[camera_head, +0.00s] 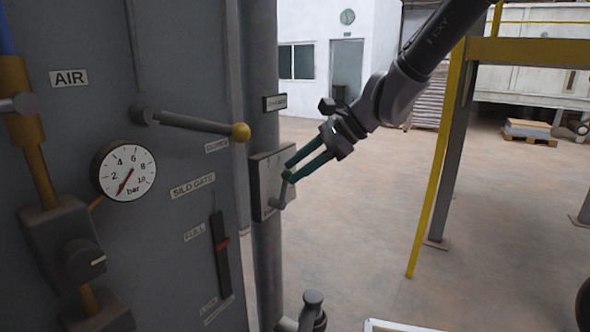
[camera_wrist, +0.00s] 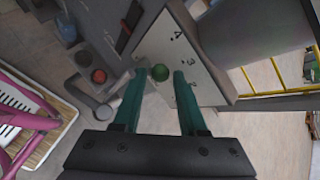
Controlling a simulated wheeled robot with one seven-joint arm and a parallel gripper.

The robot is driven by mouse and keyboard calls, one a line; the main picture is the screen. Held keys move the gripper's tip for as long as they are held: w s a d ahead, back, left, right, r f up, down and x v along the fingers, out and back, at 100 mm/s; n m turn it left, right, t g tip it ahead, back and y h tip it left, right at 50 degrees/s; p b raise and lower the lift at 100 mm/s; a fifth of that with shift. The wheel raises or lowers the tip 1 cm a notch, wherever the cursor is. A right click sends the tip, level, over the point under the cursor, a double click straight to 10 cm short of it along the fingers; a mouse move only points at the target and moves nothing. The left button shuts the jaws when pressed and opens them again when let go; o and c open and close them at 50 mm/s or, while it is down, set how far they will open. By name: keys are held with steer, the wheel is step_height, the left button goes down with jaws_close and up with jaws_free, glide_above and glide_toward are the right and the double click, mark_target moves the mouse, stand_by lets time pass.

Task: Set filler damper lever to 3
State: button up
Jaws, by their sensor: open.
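The damper plate (camera_head: 262,186) is a light plate on a grey post, with a short grey lever (camera_head: 281,192) on its face. My gripper (camera_head: 288,172) is at this lever, its two green fingers reaching in from the upper right. The numbered plate (camera_wrist: 205,92) shows a 3 to the right of the knob and other, less readable marks. The lever's exact setting is hidden.
The silo gate lever (camera_head: 195,124) with its yellow ball sticks out left of the plate. A pressure gauge (camera_head: 124,171) is on the cabinet. A yellow post (camera_head: 437,165) stands to the right. Open floor (camera_head: 360,240) lies between. A pink frame (camera_wrist: 30,120) shows in the wrist view.

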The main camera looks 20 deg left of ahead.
steer(key=v, duration=1)
